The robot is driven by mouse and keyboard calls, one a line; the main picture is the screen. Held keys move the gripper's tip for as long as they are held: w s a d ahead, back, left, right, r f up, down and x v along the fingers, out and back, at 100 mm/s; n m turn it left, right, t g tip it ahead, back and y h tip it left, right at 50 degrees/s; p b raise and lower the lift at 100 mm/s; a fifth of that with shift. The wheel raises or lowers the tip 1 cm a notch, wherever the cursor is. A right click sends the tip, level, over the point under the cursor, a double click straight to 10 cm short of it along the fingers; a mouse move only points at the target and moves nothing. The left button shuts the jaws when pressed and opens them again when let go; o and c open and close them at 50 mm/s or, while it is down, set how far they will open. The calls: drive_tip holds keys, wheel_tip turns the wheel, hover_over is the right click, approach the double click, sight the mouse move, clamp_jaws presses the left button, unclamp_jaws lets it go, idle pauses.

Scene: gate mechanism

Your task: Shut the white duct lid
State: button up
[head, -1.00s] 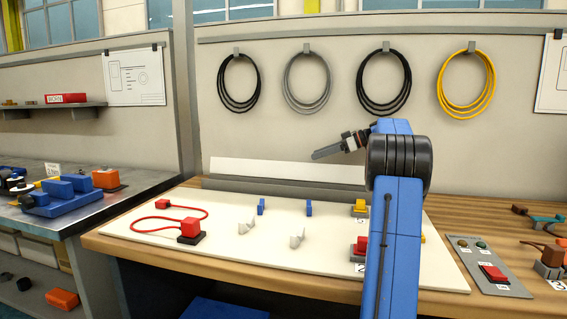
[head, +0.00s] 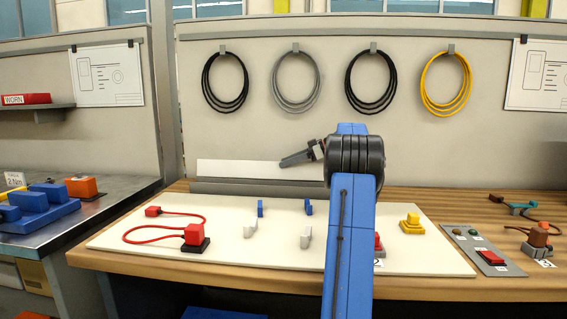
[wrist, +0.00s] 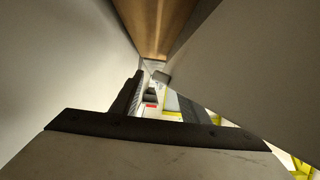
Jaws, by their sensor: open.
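The white duct lid (head: 235,172) is a long pale strip standing up at the back of the white board, in the head view. The grey duct (head: 250,188) runs along its foot. My gripper (head: 287,161) points left, level with the lid's top edge towards its right end, and its tip overlaps that edge in the picture. In the wrist view the dark, open fingers (wrist: 165,100) lie between a pale surface on the left and a white plate on the right. I cannot tell whether they touch the lid. My arm hides the lid's right end.
The white board (head: 340,262) carries a red plug (head: 195,235) with a cable, blue and white clips, and a yellow block (head: 412,224). Coiled cables hang on the wall (head: 400,150) behind.

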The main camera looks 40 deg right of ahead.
clamp_jaws()
